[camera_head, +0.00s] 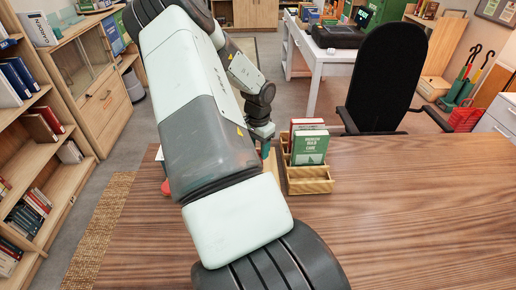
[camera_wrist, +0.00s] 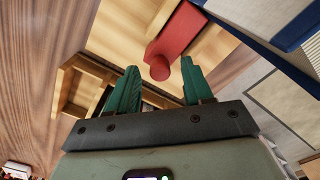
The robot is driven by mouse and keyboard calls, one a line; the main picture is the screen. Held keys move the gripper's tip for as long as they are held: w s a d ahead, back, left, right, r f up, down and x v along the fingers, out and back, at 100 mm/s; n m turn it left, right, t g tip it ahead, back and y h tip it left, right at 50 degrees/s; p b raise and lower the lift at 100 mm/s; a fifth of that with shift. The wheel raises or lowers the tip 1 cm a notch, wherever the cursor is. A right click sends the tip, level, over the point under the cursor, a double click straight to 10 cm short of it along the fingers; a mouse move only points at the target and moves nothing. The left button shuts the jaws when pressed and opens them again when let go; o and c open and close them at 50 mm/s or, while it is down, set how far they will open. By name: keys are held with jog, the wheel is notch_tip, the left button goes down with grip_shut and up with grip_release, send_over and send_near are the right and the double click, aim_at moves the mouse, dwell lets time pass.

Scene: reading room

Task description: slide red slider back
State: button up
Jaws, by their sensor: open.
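A red slider (camera_wrist: 180,32) with a rounded red knob (camera_wrist: 160,68) shows in the wrist view, set on a pale wooden surface. My gripper (camera_wrist: 160,86) has two green fingers spread apart. In that picture, the knob appears between the fingertips; I cannot tell how far beyond them it is. Nothing is held. In the head view my arm covers most of that area, and only a small red patch (camera_head: 165,187) shows at its left edge; I cannot tell if it is the slider.
A wooden book holder (camera_head: 309,187) with a green book (camera_head: 310,147) and a red book stands right of my arm on the wooden desk (camera_head: 420,210). The desk's right side is clear. A blue-edged object (camera_wrist: 265,50) fills the wrist view's upper right.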

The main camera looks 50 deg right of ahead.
jog(key=shift+f, duration=0.2)
jog(key=shift+c, duration=0.2)
grip_shut()
jog(key=shift+s+d, duration=0.95)
jog(key=shift+o, duration=0.2)
grip_release()
